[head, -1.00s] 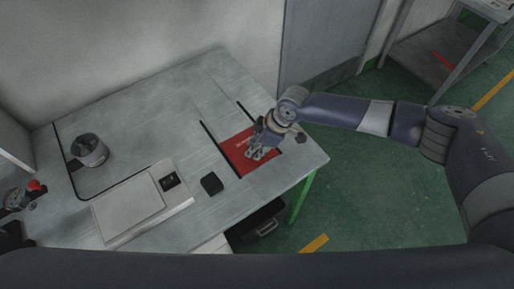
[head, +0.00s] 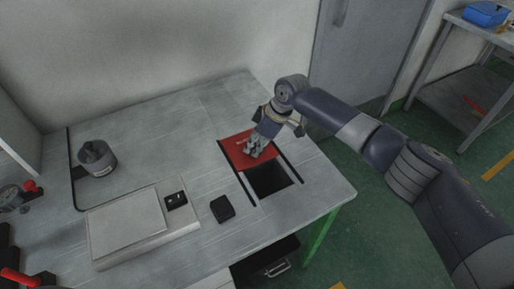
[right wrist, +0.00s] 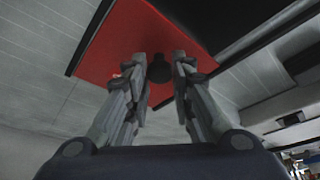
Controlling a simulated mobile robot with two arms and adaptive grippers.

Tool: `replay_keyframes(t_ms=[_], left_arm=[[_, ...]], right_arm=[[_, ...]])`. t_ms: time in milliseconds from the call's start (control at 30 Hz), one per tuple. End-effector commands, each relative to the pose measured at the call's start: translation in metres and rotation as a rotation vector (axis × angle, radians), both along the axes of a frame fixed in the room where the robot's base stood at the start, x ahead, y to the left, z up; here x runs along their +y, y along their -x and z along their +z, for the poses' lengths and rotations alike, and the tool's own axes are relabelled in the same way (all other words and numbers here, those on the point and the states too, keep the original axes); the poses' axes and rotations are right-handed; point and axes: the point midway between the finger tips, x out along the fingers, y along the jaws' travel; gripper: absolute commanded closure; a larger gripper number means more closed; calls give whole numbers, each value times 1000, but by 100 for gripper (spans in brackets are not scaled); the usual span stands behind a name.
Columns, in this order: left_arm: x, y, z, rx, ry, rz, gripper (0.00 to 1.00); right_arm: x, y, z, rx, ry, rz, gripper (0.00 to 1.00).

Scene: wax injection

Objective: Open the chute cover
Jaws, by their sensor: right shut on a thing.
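The red chute cover (head: 236,158) lies flat between two dark rails on the grey table in the head view. It sits toward the far end of the rails, and the dark square chute opening (head: 270,180) shows in front of it. My right gripper (head: 253,152) is over the cover, shut on its dark knob. In the right wrist view the cover (right wrist: 110,50) fills the upper middle, and the knob (right wrist: 159,70) is between the fingers of my right gripper (right wrist: 160,78). My left gripper is not clearly seen.
A flat pale scale (head: 128,225) and a small black box (head: 222,208) stand left of the chute. A metal pot (head: 97,158) is farther left. A wall is behind the table. A side table with a blue bin (head: 486,14) is at the far right.

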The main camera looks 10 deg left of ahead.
Motion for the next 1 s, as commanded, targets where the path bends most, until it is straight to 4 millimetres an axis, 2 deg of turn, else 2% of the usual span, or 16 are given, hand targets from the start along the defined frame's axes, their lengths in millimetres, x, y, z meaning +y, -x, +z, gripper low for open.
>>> replay_keyframes(t_ms=[100, 133, 200, 500, 633, 767, 1000], left_arm=[[0, 0, 0, 0, 0, 0, 60], [0, 0, 0, 0, 0, 0, 60], [0, 0, 0, 0, 0, 0, 60], [0, 1, 0, 1, 0, 0, 60], [0, 1, 0, 1, 1, 0, 60], [0, 1, 0, 1, 1, 0, 60], [-1, 0, 0, 0, 1, 0, 60]], right_arm=[[-1, 0, 1, 0, 0, -2, 100], [-1, 0, 1, 0, 0, -2, 73], [-1, 0, 1, 0, 0, -2, 58], [0, 0, 0, 1, 0, -1, 58], [-3, 0, 7, 1, -1, -1, 58], [-11, 2, 25, -1, -2, 0, 58], [-30, 5, 74, -2, -2, -2, 58]])
